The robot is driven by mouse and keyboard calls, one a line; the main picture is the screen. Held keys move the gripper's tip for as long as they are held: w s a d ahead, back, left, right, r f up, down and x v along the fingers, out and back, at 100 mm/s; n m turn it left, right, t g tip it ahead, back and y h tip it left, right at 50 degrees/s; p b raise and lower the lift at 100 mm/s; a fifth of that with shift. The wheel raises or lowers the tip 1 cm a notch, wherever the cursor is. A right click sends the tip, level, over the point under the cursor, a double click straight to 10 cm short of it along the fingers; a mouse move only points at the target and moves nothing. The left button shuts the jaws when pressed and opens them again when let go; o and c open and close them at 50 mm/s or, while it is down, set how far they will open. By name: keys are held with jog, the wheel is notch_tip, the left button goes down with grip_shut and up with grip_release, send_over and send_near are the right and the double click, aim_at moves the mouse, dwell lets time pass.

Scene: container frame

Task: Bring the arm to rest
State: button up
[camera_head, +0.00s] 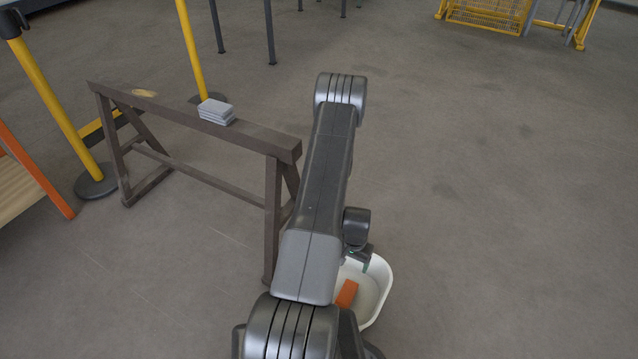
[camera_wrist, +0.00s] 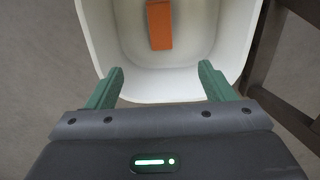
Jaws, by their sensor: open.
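My gripper (camera_wrist: 160,84) is open, with its two green fingers apart and nothing between them. In the wrist view the fingers reach over the near rim of a white tub (camera_wrist: 105,32). In the head view my gripper (camera_head: 362,256) shows small beside the tub (camera_head: 384,284), partly hidden by my arm. An orange block (camera_wrist: 159,26) lies in the tub, beyond the fingertips and apart from them. The block also shows in the head view (camera_head: 347,293). My arm stretches forward through the middle of the head view and hides part of the tub.
A brown wooden trestle (camera_head: 190,120) stands left of my arm, with grey flat pieces (camera_head: 216,111) on its beam. Its wood (camera_wrist: 290,110) is close on the right in the wrist view. Yellow posts (camera_head: 55,95) stand at left. The floor at right (camera_head: 510,200) is clear.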

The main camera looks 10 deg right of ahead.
notch_tip(320, 180, down, 13)
jog(key=b, duration=0.3)
jog(key=shift+r+p, duration=0.95)
jog(key=shift+r, duration=1.15)
